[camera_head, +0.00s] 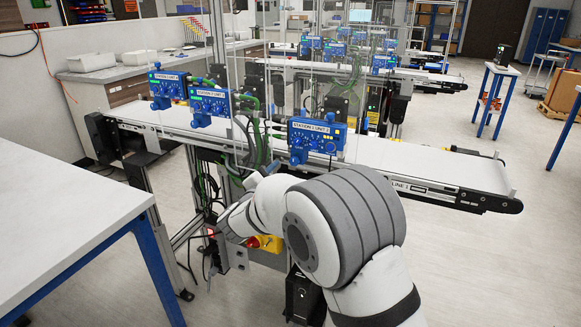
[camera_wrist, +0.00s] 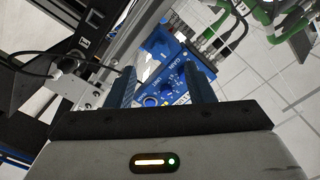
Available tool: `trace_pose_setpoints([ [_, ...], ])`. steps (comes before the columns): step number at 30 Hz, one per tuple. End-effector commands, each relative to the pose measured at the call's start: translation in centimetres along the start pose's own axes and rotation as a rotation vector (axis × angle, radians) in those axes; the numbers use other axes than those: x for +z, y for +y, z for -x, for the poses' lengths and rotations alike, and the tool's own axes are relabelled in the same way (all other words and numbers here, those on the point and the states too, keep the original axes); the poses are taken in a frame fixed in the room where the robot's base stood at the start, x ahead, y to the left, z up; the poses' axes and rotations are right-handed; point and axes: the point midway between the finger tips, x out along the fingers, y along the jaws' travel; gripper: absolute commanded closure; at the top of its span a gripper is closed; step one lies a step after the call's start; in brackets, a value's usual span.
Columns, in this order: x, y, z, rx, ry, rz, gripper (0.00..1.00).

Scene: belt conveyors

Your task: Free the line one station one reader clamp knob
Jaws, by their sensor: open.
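In the wrist view my gripper (camera_wrist: 163,75) is open, with its two blue fingers apart and nothing seen held. A blue reader panel (camera_wrist: 180,82) with small dials and white lettering shows between and beyond the fingers, tilted in the picture. A blue knob-like part (camera_wrist: 158,38) shows at the panel's upper left; I cannot tell for sure that it is the clamp knob. In the head view several blue reader units stand along the near conveyor: one at front right (camera_head: 317,136), one further left (camera_head: 210,104) and one at far left (camera_head: 168,85). My arm hides my gripper there.
The near conveyor (camera_head: 430,178) is marked line 1, and its belt looks clear. Under it are a yellow box with a red button (camera_head: 265,243), metal posts and green cables (camera_head: 262,140). A white table (camera_head: 60,225) stands at left. Open floor lies at right.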

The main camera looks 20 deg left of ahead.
Motion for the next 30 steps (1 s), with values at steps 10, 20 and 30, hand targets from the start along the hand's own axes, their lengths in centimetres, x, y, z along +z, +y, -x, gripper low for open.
trace_pose_setpoints([
  [10, -0.1, 0.0, -5.4, 0.001, 0.002, 0.001, 0.52],
  [20, 0.0, 0.0, -7.3, -0.001, -0.001, 0.002, 0.52],
  [30, 0.0, -0.1, -7.2, -0.002, -0.001, 0.002, 0.67],
])
